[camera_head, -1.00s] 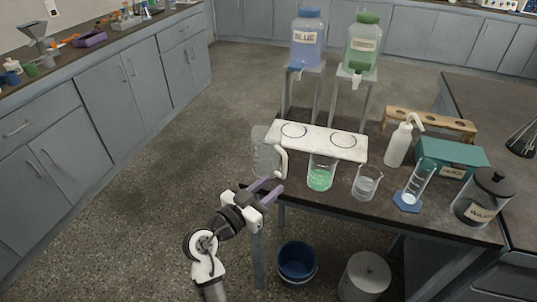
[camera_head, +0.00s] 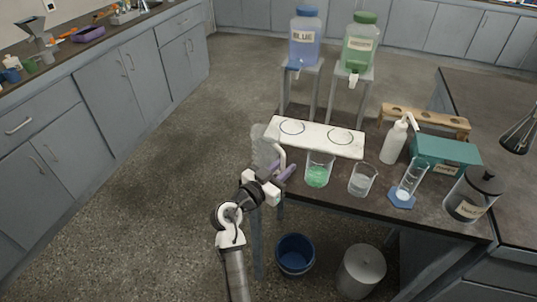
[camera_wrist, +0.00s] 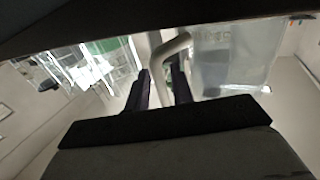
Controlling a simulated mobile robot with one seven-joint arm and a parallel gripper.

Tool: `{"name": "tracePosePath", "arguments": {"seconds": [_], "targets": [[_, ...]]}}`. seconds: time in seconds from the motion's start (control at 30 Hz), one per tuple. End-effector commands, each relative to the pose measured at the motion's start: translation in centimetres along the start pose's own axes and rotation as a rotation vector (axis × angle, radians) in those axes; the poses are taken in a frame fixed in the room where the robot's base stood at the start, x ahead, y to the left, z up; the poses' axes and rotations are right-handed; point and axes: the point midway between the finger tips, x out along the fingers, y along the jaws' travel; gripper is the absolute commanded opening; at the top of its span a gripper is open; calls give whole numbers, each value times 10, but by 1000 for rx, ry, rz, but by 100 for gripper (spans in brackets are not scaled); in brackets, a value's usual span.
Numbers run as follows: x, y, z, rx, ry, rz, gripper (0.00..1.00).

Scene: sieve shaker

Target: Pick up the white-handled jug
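The jug (camera_head: 261,145) is clear, with a white handle (camera_head: 281,157) on its right side. It stands at the left end of the dark table, and my gripper partly hides its lower part. My gripper (camera_head: 280,170) is at the handle, with its two purple fingers apart. In the wrist view, the handle (camera_wrist: 170,50) runs down between the two dark fingers (camera_wrist: 161,85), one on each side. The jug's clear body (camera_wrist: 228,68) is to the right there. I cannot tell whether either finger touches the handle.
A beaker of green liquid (camera_head: 317,174) stands close right of my gripper. Another beaker (camera_head: 362,182) and a graduated cylinder (camera_head: 409,178) are farther right. A white board with two rings (camera_head: 316,139) lies behind. A blue bucket (camera_head: 295,268) is on the floor below.

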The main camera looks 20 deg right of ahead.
Motion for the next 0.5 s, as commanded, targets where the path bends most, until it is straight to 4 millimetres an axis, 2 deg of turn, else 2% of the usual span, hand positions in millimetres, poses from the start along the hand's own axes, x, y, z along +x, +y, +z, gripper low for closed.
{"name": "tracePosePath", "arguments": {"seconds": [0.03,0.17,0.5], "targets": [[0,0,0,0,0,0,17],[0,0,0,0,0,0,0],[0,0,-2,2,3,-1,0]]}}
